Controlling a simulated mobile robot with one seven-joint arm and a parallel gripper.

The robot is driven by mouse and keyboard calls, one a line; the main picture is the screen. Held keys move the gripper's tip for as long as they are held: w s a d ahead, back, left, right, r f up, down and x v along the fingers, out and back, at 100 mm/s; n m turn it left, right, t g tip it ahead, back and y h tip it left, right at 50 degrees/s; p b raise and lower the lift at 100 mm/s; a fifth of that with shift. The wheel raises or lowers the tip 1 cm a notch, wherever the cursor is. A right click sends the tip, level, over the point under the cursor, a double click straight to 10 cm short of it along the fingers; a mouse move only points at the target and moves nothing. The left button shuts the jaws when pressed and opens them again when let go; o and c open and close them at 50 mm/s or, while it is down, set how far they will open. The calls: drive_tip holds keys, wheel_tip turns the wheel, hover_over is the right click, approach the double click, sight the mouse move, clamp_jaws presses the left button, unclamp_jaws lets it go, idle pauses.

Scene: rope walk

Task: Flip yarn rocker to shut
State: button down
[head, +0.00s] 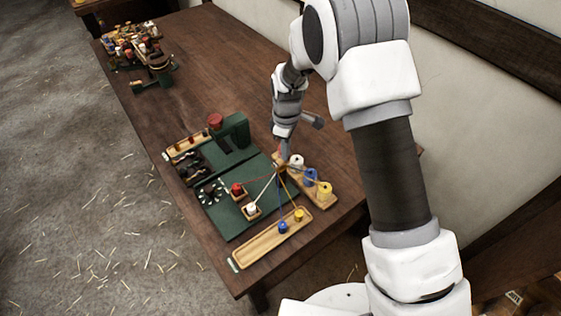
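The yarn station shows on the dark green panel (230,222), with red, white, blue and yellow strands meeting near a point under my gripper (283,152). I cannot make out a yarn rocker for certain; it may be too small or hidden behind my gripper. My gripper points down just above the meeting point of the strands, beside a wooden spool stand (309,194) with white, blue and yellow spools. Its fingers are too small to tell open from shut, and contact is unclear.
A green machine with a red knob (215,120) stands left of my gripper. A long wooden tray (262,244) lies at the table's near end. Small items crowd the far end. The middle of the wooden table (185,75) is mostly clear. A wall runs along the right.

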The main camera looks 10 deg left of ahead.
wheel_tip(320, 180, up, 8)
drive_tip(key=p, duration=0.4)
idle(0.6)
drive_tip(key=shift+f, duration=0.1)
idle(0.4)
